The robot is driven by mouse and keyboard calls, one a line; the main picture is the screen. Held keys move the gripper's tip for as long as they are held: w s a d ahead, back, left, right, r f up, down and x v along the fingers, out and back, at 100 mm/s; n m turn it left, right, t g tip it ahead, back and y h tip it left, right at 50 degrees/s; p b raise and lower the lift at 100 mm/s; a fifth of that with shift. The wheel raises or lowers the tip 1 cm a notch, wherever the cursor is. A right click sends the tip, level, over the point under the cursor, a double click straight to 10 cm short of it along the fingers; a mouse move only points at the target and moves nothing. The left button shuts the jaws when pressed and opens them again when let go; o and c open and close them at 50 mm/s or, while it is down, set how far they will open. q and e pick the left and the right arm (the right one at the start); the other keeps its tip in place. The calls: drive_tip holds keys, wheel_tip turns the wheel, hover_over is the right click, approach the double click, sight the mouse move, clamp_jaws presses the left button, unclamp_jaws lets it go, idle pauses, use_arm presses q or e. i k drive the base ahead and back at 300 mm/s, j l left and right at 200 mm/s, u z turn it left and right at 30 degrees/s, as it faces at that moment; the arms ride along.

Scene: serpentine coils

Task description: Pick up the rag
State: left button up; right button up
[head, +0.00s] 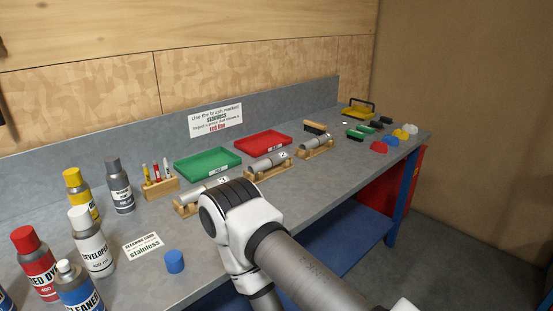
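I cannot pick out a rag for certain in the head view. A small white lump (410,129), a yellow lump (401,135), a blue piece (391,141) and a red piece (379,147) lie together near the bench's far right end. They are too small to tell whether any is cloth. My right arm comes in from the lower right, bends over the bench's front edge and runs down out of the picture, so its gripper is hidden below. My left gripper is out of view.
The grey bench (150,285) carries several cans at left, including a red can (36,265), and a blue cylinder (174,261). Green (207,176) and red (263,156) trays stand behind metal tubes on wooden cradles. A yellow handled carrier (357,112) is at back right.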

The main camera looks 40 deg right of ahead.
sight(401, 134)
drive_tip(key=z, duration=2.2)
drive_tip(key=i+l, duration=0.2)
drive_tip(key=i, duration=0.2)
